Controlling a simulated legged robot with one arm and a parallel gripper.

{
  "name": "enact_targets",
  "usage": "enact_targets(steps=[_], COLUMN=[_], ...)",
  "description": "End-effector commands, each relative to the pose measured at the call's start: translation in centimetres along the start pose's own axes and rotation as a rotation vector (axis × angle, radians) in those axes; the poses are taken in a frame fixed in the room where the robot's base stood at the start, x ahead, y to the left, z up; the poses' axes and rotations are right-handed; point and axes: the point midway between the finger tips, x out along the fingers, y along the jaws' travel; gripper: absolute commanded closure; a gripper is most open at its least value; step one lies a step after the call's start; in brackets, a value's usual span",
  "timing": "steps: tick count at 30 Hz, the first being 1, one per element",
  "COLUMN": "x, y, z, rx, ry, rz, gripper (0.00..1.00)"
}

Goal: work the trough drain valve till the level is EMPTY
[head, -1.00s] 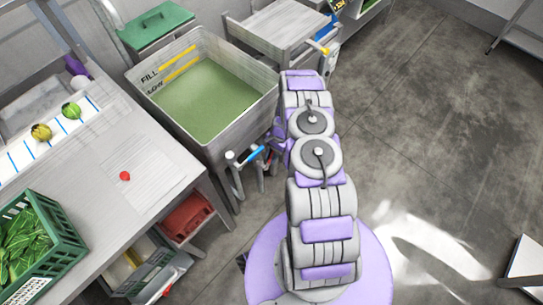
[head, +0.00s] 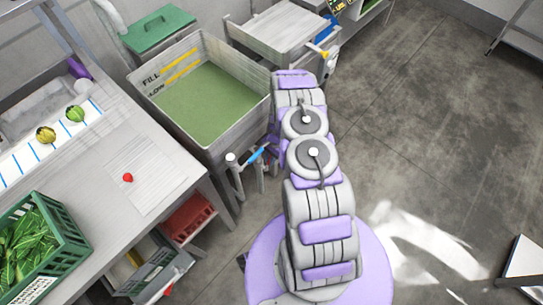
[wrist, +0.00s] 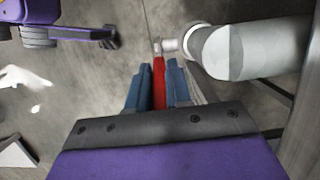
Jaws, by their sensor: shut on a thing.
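The steel trough (head: 245,118) stands left of my arm in the head view. Green water (head: 212,102) lies in it, with its surface near or below the LOW mark (head: 161,96). The FILL mark (head: 151,80) is higher on the same wall. In the wrist view the red valve handle (wrist: 158,82) sits between the two blue fingers of my gripper (wrist: 155,85), which is shut on it. A pale pipe (wrist: 240,50) runs just right of the handle. In the head view a blue finger shows beside the pipe end (head: 232,159); my arm hides most of the gripper.
A steel counter (head: 95,190) with a red knob-like item (head: 127,178) is at the left. A green crate of leafy greens (head: 70,240) stands at its front. Another steel bench (head: 280,25) is behind the trough. The floor at the right (head: 440,120) is open.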

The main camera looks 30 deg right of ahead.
Motion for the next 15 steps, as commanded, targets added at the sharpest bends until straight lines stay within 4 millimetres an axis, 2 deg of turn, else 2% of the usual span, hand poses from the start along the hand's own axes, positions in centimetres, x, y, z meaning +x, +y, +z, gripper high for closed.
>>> enact_targets(steps=[1,4,15], x=[-0.3,-0.24,-0.04], y=[0.1,0.2,0.01], z=[0.7,1.12,1.33], rx=[-0.003,-0.002,-0.002], ry=[0.022,0.074,0.147], rz=[0.006,0.008,-0.002], gripper=[1.0,1.0,1.0])
